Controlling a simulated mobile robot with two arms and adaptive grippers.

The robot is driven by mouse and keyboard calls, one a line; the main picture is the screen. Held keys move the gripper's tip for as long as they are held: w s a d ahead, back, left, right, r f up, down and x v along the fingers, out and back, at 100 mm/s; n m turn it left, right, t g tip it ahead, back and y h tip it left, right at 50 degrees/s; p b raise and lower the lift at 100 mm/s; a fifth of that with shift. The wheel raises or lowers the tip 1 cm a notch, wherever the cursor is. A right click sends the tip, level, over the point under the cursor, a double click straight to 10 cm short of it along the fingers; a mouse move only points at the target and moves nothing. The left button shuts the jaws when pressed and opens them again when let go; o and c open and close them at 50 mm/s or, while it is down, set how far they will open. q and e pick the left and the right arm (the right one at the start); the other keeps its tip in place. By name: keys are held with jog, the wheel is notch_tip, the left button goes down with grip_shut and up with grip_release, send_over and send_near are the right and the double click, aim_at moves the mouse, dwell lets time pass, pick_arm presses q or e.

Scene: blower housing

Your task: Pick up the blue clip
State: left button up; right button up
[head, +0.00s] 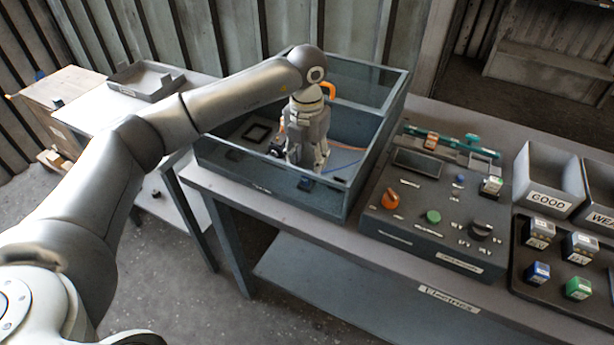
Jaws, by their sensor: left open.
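A small dark blue piece (305,184), which looks like the blue clip, is low in the grey-blue open-topped housing (345,200), near its front wall. I see it through the clear front panel, so its exact shape is hard to tell. My left gripper (307,163) reaches down into the housing from above, fingers pointing down. It is open, with nothing visible between the fingers, just above and behind the blue piece. I cannot tell whether they touch. My right gripper is not in view.
An orange clip (329,90) sits at the housing's back wall. Orange and blue wires run inside on the right. A control panel (432,215) with knobs stands to the right, then grey bins (548,180) and a block tray (540,275). A grey tray (146,80) lies at the left.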

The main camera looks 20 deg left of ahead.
aim_at(308, 172)
pick_arm(q)
jog(key=f, duration=0.1)
jog(key=f+p, duration=0.1)
jog(key=f, duration=0.1)
jog(key=shift+w+f, duration=0.3)
jog(key=shift+f, duration=0.55)
jog(key=c, duration=0.9)
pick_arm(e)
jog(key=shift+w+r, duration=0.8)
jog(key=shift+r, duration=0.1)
